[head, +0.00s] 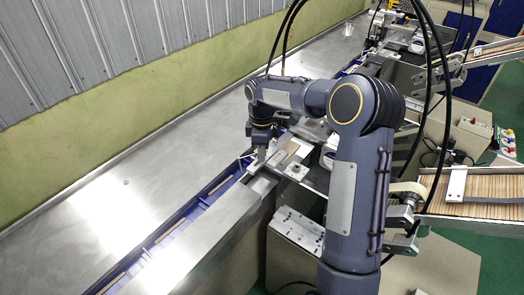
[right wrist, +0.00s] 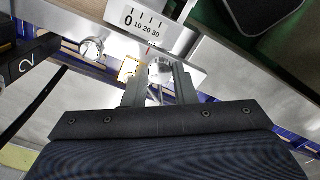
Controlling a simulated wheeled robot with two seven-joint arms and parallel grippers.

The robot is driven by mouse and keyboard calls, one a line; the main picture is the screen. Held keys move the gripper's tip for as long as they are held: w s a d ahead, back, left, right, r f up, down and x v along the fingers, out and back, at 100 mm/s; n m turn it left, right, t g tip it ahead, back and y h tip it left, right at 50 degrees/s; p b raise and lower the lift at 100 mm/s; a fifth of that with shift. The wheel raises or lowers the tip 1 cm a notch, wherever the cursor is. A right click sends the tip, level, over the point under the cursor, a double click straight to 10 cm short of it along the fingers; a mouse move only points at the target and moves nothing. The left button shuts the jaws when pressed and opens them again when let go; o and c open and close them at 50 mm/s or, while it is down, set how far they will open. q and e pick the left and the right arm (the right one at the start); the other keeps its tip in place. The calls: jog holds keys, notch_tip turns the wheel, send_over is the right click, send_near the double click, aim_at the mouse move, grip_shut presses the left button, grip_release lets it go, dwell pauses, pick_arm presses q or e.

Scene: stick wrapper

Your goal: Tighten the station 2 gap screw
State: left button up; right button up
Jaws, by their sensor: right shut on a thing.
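My right gripper (head: 262,150) points down at the machine's rail in the head view. In the right wrist view its two fingers (right wrist: 160,84) are closed around a round silver screw head (right wrist: 160,69). This gap screw sits just below a white scale plate (right wrist: 146,20) marked 0, 10, 20, 30, with a small red pointer under the numbers. A black block with the number 2 (right wrist: 27,65) is at the left. In the head view the screw is too small and covered to make out. My left gripper is not in view.
A second silver knob (right wrist: 92,48) stands left of the held screw. A long blue-edged channel (head: 178,228) runs along the steel bench (head: 120,185). Conveyors of wooden sticks (head: 485,192) stand at the right. The bench's left part is clear.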

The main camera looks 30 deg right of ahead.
jog(key=m+b, duration=0.1)
jog(key=m, duration=1.2)
jog(key=shift+r+m, duration=0.1)
jog(key=shift+m, duration=0.3)
jog(key=m, duration=1.2)
jog(key=shift+m+p, duration=0.3)
jog(key=o, duration=1)
